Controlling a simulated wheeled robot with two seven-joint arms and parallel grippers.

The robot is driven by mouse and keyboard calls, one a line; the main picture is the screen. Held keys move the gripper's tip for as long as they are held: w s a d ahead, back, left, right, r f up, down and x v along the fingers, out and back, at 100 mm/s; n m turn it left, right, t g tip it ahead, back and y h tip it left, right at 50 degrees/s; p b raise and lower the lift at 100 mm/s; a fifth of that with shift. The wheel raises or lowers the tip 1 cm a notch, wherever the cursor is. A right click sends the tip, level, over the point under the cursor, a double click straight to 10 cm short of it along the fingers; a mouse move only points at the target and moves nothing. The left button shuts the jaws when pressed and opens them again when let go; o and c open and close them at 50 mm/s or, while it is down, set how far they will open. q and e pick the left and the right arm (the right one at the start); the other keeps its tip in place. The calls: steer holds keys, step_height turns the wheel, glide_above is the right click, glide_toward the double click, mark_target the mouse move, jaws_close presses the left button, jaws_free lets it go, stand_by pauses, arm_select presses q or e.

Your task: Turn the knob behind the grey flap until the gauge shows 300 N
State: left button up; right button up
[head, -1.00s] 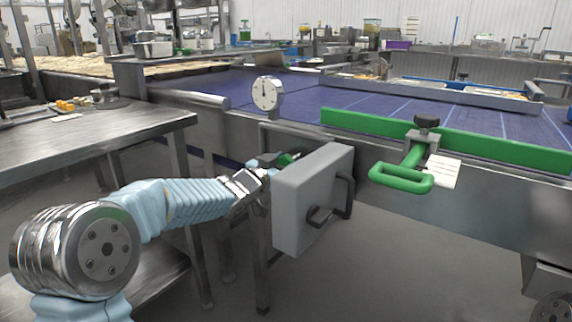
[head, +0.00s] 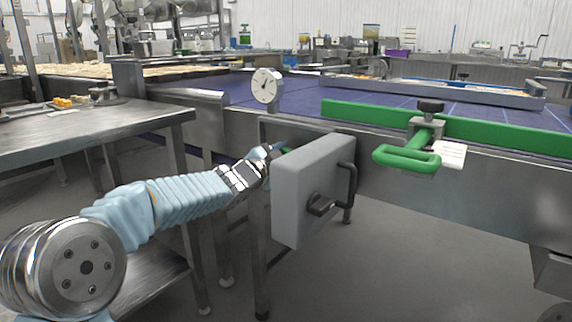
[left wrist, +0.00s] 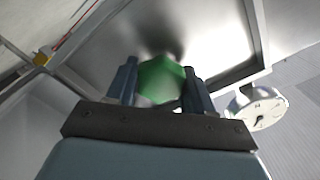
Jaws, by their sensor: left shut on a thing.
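The grey flap (head: 296,200) with black handles stands swung open at the front of the conveyor frame. The green knob (left wrist: 160,80) is behind it; in the head view only a sliver of green (head: 286,151) shows past the flap. My left gripper (left wrist: 162,88) has one finger on each side of the knob and is shut on it. In the head view the flap partly hides its fingers. The round white gauge (head: 266,86) stands on the frame above, its dark needle pointing up and to the right; its numbers are too small to read. My right gripper is not in view.
A steel table (head: 90,135) stands at the left, near my left arm. A green handle (head: 408,158) with a black knob (head: 430,105) and a white tag sits right of the flap. A green rail (head: 480,128) runs along the blue belt (head: 300,98).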

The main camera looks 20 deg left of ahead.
arm_select(q)
steer(key=m+b, duration=0.2)
steer(key=m, duration=0.3)
steer(key=shift+d, duration=0.1)
steer(key=shift+m, duration=0.3)
stand_by(0.4)
steer(key=o, duration=1)
steer(key=shift+s, duration=0.1)
steer(key=shift+s+a, duration=0.2)
steer(key=shift+s, duration=0.1)
steer(key=v, duration=1.3)
